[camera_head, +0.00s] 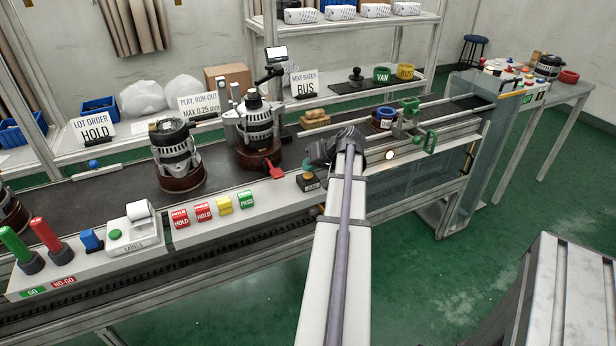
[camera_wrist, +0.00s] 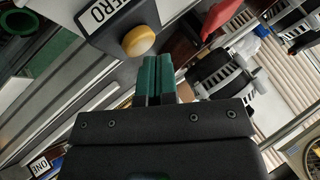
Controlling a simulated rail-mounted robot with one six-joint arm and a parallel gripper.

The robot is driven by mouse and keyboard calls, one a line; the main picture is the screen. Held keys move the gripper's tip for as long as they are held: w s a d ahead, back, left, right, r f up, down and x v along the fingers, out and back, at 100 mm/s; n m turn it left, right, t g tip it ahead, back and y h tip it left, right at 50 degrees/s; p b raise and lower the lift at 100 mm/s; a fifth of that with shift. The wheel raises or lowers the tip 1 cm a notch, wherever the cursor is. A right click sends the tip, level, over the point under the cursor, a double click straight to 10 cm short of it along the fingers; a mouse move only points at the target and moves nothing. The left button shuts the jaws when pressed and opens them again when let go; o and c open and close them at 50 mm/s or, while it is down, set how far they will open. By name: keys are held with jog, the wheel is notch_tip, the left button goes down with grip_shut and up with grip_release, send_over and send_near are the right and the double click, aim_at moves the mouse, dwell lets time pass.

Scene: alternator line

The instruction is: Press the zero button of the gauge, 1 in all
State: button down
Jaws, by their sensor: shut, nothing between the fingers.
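The zero button is a yellow-orange dome on a dark box labelled ZERO. In the wrist view the button (camera_wrist: 138,40) lies just up and left of my fingertips. In the head view the box (camera_head: 311,184) stands on the front ledge of the line, and my arm partly hides that area. My gripper (camera_wrist: 158,57) has green fingers, shut together and empty, close to the button. I cannot tell whether they touch it. The gauge display (camera_head: 276,54) stands on a post behind the alternator (camera_head: 257,120); its reading is too small to read.
A red lever (camera_head: 276,171) sticks out left of the button box. Red, yellow and green tags (camera_head: 224,204) stand along the ledge further left. Another alternator (camera_head: 176,150) sits on the belt. A green clamp-like fixture (camera_head: 430,141) is to the right.

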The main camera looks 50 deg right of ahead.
aim_at(310, 174)
jog(key=shift+f+b, duration=0.55)
jog(key=shift+f, duration=0.05)
dwell(0.6)
jog(key=shift+r, duration=0.15)
jog(key=shift+r+p, duration=0.85)
jog(key=shift+p, duration=0.15)
notch_tip(310, 174, up, 5)
jog(key=p, duration=0.5)
jog(key=shift+r, duration=0.15)
dwell(0.3)
